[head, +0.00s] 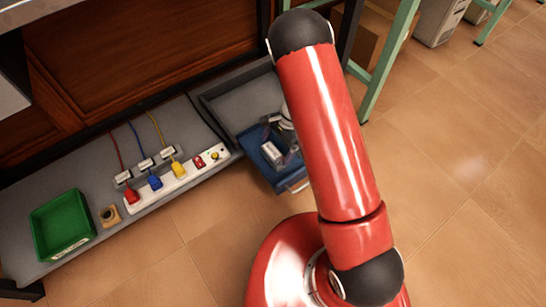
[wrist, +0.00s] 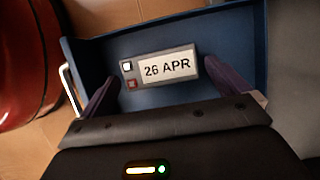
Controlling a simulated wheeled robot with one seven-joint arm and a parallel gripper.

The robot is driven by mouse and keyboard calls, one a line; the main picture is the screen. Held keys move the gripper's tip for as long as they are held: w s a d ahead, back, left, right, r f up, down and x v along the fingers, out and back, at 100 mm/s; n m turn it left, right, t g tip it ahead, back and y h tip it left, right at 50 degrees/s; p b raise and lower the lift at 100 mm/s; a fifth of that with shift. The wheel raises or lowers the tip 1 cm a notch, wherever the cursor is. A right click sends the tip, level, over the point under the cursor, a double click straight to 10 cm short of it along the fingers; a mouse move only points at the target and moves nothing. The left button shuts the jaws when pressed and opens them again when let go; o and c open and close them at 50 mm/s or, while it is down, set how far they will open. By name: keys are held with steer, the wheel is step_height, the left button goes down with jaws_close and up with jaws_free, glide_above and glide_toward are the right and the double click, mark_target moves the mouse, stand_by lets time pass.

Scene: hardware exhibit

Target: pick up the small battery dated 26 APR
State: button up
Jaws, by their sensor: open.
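The small battery (wrist: 160,68) is a grey block with a white label reading 26 APR and a white and a red square at its left end. It lies in a blue drawer or tray (wrist: 250,50). In the head view the battery (head: 271,153) lies in the blue drawer (head: 281,184), partly behind my arm. My gripper (wrist: 157,82) is open, with one finger at each end of the battery in the wrist view. I cannot tell whether the fingers touch it. In the head view my gripper (head: 282,137) is small and partly hidden by my arm.
A white power strip (head: 209,163) with red, blue and yellow plugs lies on the grey surface left of the drawer. The drawer walls are close around my gripper.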

mark_target(275, 152)
steer(key=x, duration=0.4)
steer(key=shift+d+f+b, duration=0.1)
steer(key=shift+f+b, duration=0.05)
steer(key=shift+b, duration=0.2)
steer(key=shift+c, duration=0.4)
steer(key=c, duration=1)
steer(key=shift+c, duration=0.5)
